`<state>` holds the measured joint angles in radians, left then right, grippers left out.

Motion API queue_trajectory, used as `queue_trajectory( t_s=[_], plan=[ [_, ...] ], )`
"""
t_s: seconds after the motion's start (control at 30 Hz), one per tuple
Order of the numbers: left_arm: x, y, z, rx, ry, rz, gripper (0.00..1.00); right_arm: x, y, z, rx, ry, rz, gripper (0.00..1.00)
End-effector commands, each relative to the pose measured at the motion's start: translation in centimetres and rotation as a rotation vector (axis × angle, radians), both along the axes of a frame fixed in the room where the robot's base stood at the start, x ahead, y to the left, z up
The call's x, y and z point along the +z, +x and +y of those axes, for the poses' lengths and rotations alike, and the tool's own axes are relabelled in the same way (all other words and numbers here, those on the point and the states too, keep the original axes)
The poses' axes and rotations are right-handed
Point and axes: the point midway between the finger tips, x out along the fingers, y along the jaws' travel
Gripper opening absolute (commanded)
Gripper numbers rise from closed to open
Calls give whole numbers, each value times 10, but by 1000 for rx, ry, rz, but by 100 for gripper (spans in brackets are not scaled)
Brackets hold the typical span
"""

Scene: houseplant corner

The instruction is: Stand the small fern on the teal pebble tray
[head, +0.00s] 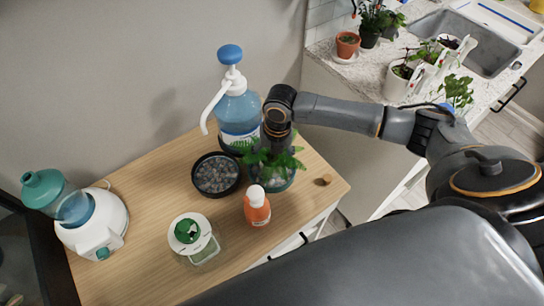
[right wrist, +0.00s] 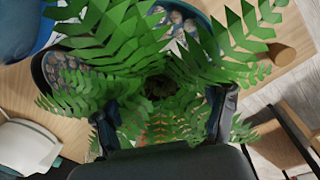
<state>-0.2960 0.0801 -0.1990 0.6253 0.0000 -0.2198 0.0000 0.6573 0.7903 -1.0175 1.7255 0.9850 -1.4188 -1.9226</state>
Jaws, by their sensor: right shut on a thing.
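The small fern (head: 270,160) is in my right gripper (head: 276,140), which points down from above. In the right wrist view its green fronds (right wrist: 130,40) spread around the dark centre of the plant, with a finger on either side. Its pot is hidden by fronds and gripper. The teal pebble tray (head: 289,184) shows beneath the fern, mostly covered by it; some of its pebbles (right wrist: 178,20) show in the right wrist view. I cannot tell whether the pot touches the tray. My left gripper is not in view.
A black pebble tray (head: 198,192) lies just left of the fern. A blue pump bottle (head: 238,110) stands behind, an orange bottle (head: 257,210) close in front. A small cork (head: 324,180) is at right. A white scale-like device (head: 192,234) and a humidifier-like device (head: 95,225) stand left.

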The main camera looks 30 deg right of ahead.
Motion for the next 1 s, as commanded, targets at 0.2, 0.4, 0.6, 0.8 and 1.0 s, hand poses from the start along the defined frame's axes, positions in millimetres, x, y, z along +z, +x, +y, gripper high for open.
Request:
queue_trajectory(
  t_s=[0.2,0.4,0.6,0.8,1.0],
  plan=[
    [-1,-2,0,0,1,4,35,-3,0,0,0,0,0,94],
    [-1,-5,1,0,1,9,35,-3,0,0,0,0,0,95],
    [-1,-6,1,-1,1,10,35,0,0,0,0,0,0,95],
    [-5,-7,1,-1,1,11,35,24,0,-2,0,0,-4,95],
    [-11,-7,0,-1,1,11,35,68,-1,-5,0,1,-5,95]
  ],
)
